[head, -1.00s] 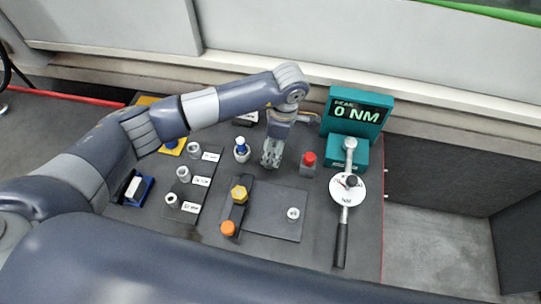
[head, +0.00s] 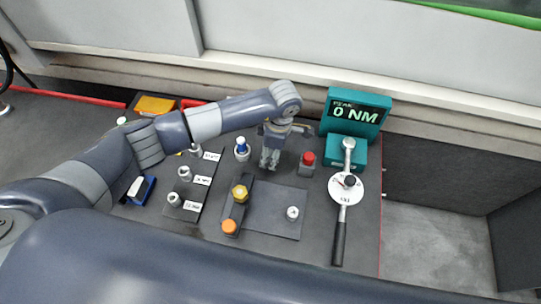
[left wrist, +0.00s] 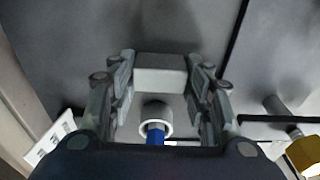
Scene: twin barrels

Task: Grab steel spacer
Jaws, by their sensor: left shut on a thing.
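My left gripper (head: 269,160) points down over the dark worktop, between a blue-topped white piece (head: 241,148) and a red-capped grey block (head: 307,160). In the left wrist view its two fingers (left wrist: 160,75) stand on either side of a pale grey block (left wrist: 160,62), which I take to be the steel spacer, and they are shut on it. The fingers mostly hide the spacer in the head view. I cannot tell whether it still touches the worktop. The blue-topped piece also shows just below the spacer in the left wrist view (left wrist: 155,128). My right gripper does not show.
Labelled sockets (head: 184,173) stand on a strip at left. A yellow knob (head: 240,193), an orange cap (head: 230,227) and a small metal fitting (head: 292,213) sit in front. A torque wrench (head: 340,225) and teal display reading 0 NM (head: 352,115) are at right.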

